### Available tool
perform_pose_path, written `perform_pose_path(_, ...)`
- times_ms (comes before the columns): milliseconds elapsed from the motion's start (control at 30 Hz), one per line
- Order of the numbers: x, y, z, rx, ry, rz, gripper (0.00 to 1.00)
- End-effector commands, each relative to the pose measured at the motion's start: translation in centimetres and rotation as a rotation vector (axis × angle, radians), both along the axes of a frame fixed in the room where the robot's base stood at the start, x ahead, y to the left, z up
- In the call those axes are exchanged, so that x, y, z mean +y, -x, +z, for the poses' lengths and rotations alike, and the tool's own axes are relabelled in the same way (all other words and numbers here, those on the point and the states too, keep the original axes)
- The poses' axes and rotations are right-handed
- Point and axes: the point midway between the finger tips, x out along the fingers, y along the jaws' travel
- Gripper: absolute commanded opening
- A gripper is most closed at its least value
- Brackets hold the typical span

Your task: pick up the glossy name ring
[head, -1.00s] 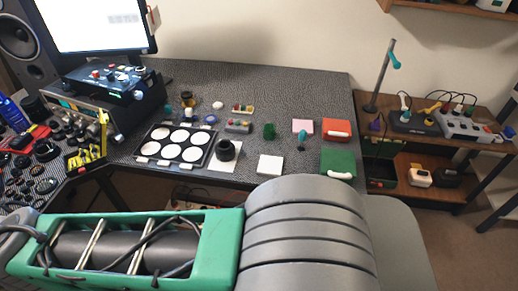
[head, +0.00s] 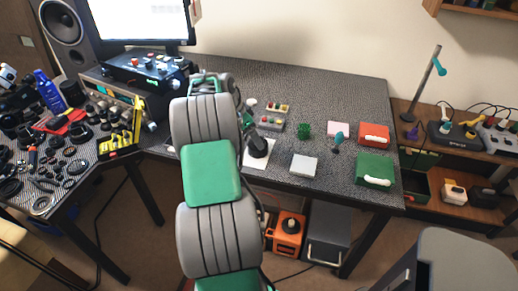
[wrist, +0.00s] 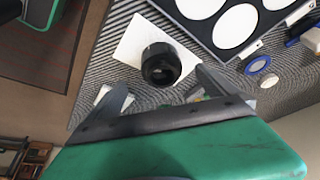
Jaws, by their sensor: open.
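A black lens barrel (wrist: 162,66) stands on a white sheet (wrist: 132,45) on the patterned desk. Its top shows a dark, shiny round rim. I cannot make out the glossy name ring as a separate part. My gripper (wrist: 160,79) is open and empty in the wrist view, its two fingers apart with the barrel ahead between their tips. I see no contact. In the head view the barrel (head: 258,146) stands just right of my arm, which hides most of the gripper and the lens tray.
A black tray with white round pads (wrist: 238,25) lies beside the sheet, with a blue-rimmed ring (wrist: 258,64) near it. A white square block (head: 303,165), green box (head: 375,169) and red box (head: 374,134) sit to the right. A monitor stands behind.

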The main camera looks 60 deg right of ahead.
Motion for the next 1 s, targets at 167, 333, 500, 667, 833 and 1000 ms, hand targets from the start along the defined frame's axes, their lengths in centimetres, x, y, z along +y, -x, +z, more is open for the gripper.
perform_pose_path(167, -1.2, 1.1, -2.2, 0.001, 0.003, -0.027, 0.98)
perform_pose_path(333, -2.2, 1.4, -4.6, 0.001, 0.002, -0.024, 0.98)
perform_pose_path(500, -3.0, 1.8, -7.0, -0.001, 0.003, -0.023, 0.98)
perform_pose_path(667, -3.1, 1.8, -7.3, -0.002, 0.005, -0.02, 0.98)
perform_pose_path(833, -3.1, 1.7, -7.3, -0.002, 0.005, -0.02, 0.9)
perform_pose_path(1000, -3.1, 1.7, -7.2, -0.001, 0.004, -0.019, 0.76)
